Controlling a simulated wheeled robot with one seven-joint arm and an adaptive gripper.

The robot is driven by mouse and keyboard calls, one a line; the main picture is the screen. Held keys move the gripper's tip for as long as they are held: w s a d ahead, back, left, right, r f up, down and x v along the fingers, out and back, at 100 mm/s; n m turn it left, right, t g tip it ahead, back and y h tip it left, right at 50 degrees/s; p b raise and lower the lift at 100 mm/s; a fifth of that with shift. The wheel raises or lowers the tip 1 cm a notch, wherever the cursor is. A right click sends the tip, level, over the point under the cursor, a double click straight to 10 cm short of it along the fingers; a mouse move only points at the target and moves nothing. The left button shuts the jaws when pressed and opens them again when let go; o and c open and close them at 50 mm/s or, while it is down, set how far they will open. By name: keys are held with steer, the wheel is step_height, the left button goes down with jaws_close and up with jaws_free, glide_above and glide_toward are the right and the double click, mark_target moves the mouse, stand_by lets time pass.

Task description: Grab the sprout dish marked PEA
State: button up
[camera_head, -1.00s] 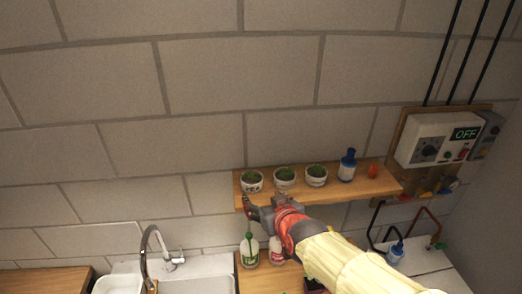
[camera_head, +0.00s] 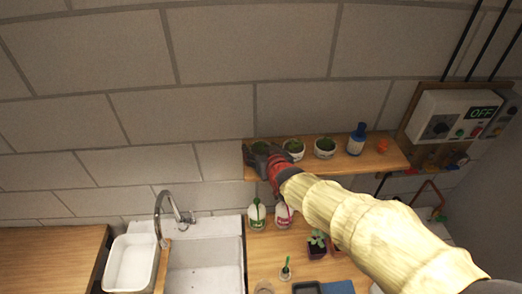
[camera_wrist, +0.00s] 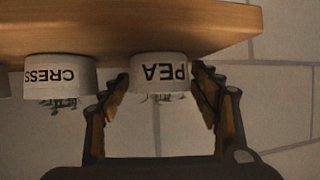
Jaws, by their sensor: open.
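The sprout dish marked PEA (camera_wrist: 160,72) is a small white pot with dark lettering and green sprouts, shown upside down in the wrist view. In the head view, the leftmost dish on the shelf (camera_head: 261,146) is partly hidden by my gripper (camera_head: 266,162). My gripper is open in the wrist view (camera_wrist: 160,80), with one fingertip at each side of the PEA dish. I cannot tell whether they touch it. The dish still stands on the wooden shelf (camera_wrist: 150,25).
The CRESS dish (camera_wrist: 60,76) stands close beside the PEA dish. Another dish (camera_head: 324,148), a blue-capped bottle (camera_head: 357,139) and an orange item (camera_head: 382,146) stand further right. Below are two bottles, a small plant (camera_head: 317,242) and a sink (camera_head: 205,268).

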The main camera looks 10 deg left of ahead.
steer(key=shift+c, duration=1.3)
steer(key=c, duration=0.8)
steer(key=shift+o, duration=0.2)
